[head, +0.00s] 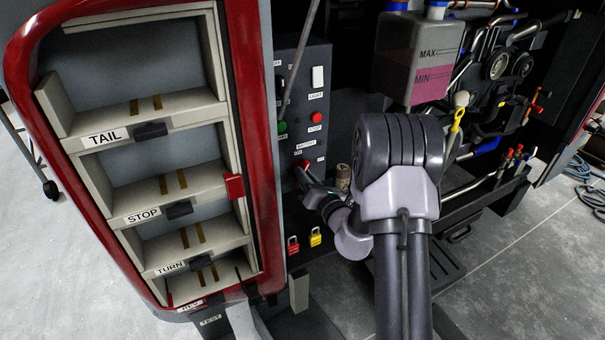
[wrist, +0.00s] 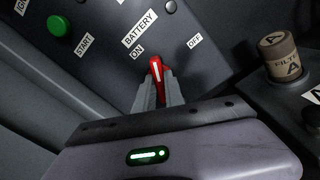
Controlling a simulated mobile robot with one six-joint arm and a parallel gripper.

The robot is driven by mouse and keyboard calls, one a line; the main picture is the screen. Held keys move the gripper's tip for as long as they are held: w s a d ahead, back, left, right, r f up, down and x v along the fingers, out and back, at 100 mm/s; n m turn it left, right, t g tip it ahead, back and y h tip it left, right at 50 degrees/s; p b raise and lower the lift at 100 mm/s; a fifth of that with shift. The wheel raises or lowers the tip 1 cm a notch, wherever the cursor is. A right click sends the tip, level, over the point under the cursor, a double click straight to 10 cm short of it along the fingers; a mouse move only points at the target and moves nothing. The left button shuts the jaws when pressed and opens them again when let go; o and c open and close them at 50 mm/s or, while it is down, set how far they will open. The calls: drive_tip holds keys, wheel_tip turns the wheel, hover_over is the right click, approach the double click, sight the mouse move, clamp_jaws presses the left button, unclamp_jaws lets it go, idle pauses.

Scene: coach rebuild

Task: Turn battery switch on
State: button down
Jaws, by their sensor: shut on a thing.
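The battery switch is a red handle with a white line (wrist: 155,68) on the dark panel in the wrist view, below the "BATTERY" label (wrist: 138,27). The "ON" label (wrist: 137,52) is to its left and the "OFF" label (wrist: 195,40) to its right. The handle's visible end lies between the two labels, nearer "ON". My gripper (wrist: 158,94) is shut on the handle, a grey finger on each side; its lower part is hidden. In the head view the red switch (head: 304,164) is low on the panel, with my gripper (head: 310,176) against it.
A green START button (wrist: 59,26) is up-left of the switch. A filter cylinder marked A (wrist: 278,55) stands to the right; it also shows beside my wrist in the head view (head: 343,177). A labelled shelf (head: 150,240) stands left.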

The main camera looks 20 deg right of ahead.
drive_tip(key=shift+f+n+b, duration=0.1)
drive_tip(key=shift+n+b, duration=0.8)
drive_tip(key=shift+n, duration=0.2)
drive_tip(key=n+b, duration=0.2)
drive_tip(key=n, duration=0.1)
drive_tip(key=shift+n, duration=0.4)
drive_tip(key=c, duration=1.2)
unclamp_jaws()
drive_tip(key=shift+c, duration=0.2)
drive_tip(key=shift+s, duration=0.3)
drive_tip(key=s+b, duration=0.3)
drive_tip(key=s, duration=0.5)
drive_tip(key=shift+s+d, duration=0.15)
drive_tip(key=shift+s, duration=0.05)
drive_tip(key=shift+s, duration=0.1)
